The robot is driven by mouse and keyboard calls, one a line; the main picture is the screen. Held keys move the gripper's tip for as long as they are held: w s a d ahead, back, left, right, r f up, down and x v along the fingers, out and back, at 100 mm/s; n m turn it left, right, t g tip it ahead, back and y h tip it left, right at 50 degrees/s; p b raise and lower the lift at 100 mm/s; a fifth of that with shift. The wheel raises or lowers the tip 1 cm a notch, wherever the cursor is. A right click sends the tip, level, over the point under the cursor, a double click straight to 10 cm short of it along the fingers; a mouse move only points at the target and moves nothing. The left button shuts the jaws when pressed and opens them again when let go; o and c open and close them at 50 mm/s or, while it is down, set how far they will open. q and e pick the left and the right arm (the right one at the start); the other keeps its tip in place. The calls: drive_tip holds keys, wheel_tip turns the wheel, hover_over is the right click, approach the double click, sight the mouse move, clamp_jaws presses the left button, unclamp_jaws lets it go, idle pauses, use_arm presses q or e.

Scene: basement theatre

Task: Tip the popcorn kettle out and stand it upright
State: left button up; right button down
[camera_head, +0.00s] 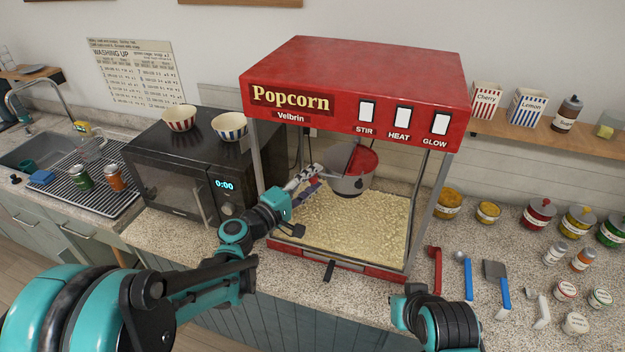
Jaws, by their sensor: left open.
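The popcorn kettle (342,183) is a grey metal pot with a red lid part on top. It hangs inside the red popcorn machine (355,65), above a floor covered with popcorn (350,225). My left gripper (311,178) reaches in through the machine's front, just left of the kettle. Its jaws are open and close to the kettle's left side; I cannot tell whether they touch it. A kettle handle is not clear behind the fingers. My right arm shows at the bottom right, but its gripper does not.
The machine's front posts (430,215) flank the opening. A black microwave (170,160) with two bowls stands left. A red scoop (435,268) and other utensils lie on the counter at right, near several jars. A shelf (540,133) is above them.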

use_arm(q)
drive_tip(key=shift+w+d, duration=0.1)
clamp_jaws()
drive_tip(key=shift+r, duration=0.15)
use_arm(e)
drive_tip(key=shift+r, duration=0.1)
